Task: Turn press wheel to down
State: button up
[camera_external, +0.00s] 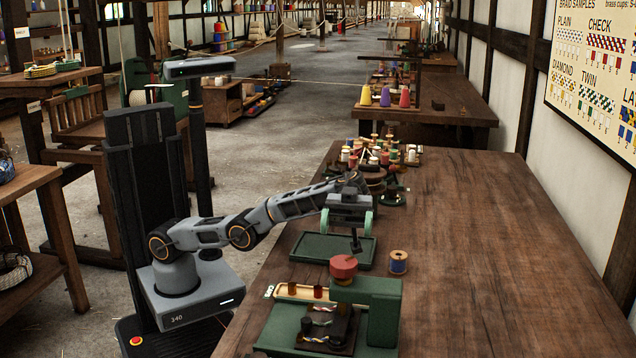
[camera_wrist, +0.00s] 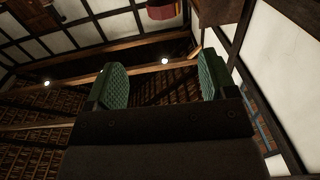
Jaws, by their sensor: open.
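The press (camera_external: 385,318) is a green machine at the near end of the long wooden table. A round red knob, which looks like its wheel (camera_external: 343,266), sits on top of its left end. My gripper (camera_external: 347,222) is open, with its green-padded fingers apart, above and behind the wheel and clear of it. A small dark piece shows below the gripper; I cannot tell what it belongs to. In the wrist view my gripper (camera_wrist: 163,78) has nothing between its pads. A dark red object (camera_wrist: 162,10) shows beyond them at the top; I cannot tell whether it is the wheel.
A green tray (camera_external: 310,246) lies under my gripper. A blue spool (camera_external: 398,262) stands right of the wheel. Several thread spools (camera_external: 384,155) stand farther back. The table's right side (camera_external: 500,270) is clear. A sample board (camera_external: 598,75) hangs on the right wall.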

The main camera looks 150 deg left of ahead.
jog(key=w+d+r+m+g+h+p, duration=0.1)
jog(key=w+d+r+g+p, duration=0.1)
jog(key=d+r+p, duration=0.45)
jog(key=w+d+r+m+g+h+p, duration=0.1)
jog(key=w+d+r+p, duration=0.2)
jog(key=d, duration=0.6)
jog(key=w+d+f+n+t+y+p, duration=0.1)
jog(key=w+d+n+t+y+p, duration=0.2)
jog(key=d+p, duration=0.4)
jog(key=w+d+n+y+p, duration=0.3)
jog(key=w+d+n+p, duration=0.25)
jog(key=d, duration=0.25)
jog(key=n+g+y+p, duration=0.2)
jog(key=n+y+p, duration=0.2)
jog(key=n+y, duration=1.3)
send_near(344, 261)
jog(key=w+a+f+m+y, duration=0.1)
jog(key=w+a, duration=0.1)
jog(key=w+a+f+m+y+p, duration=0.1)
jog(key=w+a+m+y, duration=0.1)
jog(key=w, duration=0.1)
jog(key=w+a+f+m+y, duration=0.1)
jog(key=w+m, duration=0.1)
jog(key=shift+w+a+y+p, duration=0.25)
jog(key=shift+a+y+p, duration=0.05)
jog(key=shift+a+p, duration=0.1)
